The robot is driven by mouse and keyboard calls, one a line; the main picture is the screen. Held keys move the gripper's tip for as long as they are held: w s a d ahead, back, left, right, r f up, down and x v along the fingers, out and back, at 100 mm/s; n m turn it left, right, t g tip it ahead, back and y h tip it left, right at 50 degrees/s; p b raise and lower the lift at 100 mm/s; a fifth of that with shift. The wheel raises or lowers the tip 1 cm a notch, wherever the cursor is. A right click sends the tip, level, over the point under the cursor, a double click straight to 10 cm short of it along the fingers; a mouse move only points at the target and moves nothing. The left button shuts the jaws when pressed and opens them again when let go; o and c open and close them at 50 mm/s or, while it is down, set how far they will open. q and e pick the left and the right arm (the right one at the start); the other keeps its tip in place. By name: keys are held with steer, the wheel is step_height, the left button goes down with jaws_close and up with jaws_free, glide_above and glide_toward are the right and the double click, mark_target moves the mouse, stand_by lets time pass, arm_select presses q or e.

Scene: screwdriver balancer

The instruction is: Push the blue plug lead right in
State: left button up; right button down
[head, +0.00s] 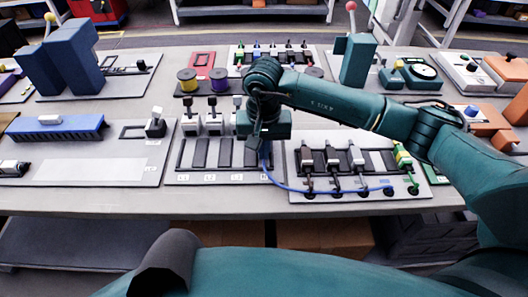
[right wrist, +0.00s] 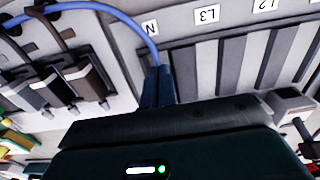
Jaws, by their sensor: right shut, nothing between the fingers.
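The blue lead (head: 310,190) runs from a round socket at the front of the right-hand panel (head: 350,197) and loops left up to my right gripper (head: 257,143). In the right wrist view the blue lead (right wrist: 100,8) curves down to the tips of the shut fingers (right wrist: 158,75). The fingers have nothing between them. The blue plug itself is not clearly seen; the gripper hides that spot. The gripper is over the right end of the slotted panel (head: 225,178), near the N label (right wrist: 150,27). My left gripper is not in view.
On the right-hand panel, several black-and-white plugs (head: 332,158) and a green-yellow plug (head: 402,157) stand in a row. More white-topped plugs (head: 213,122) stand left of my gripper. A blue block (head: 58,128) lies at left.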

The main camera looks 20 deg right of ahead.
steer(key=shift+s, duration=0.1)
stand_by(0.3)
steer(key=shift+s+a, duration=0.15)
steer(key=shift+s, duration=0.3)
step_height(320, 180, up, 7)
steer(key=p, duration=0.3)
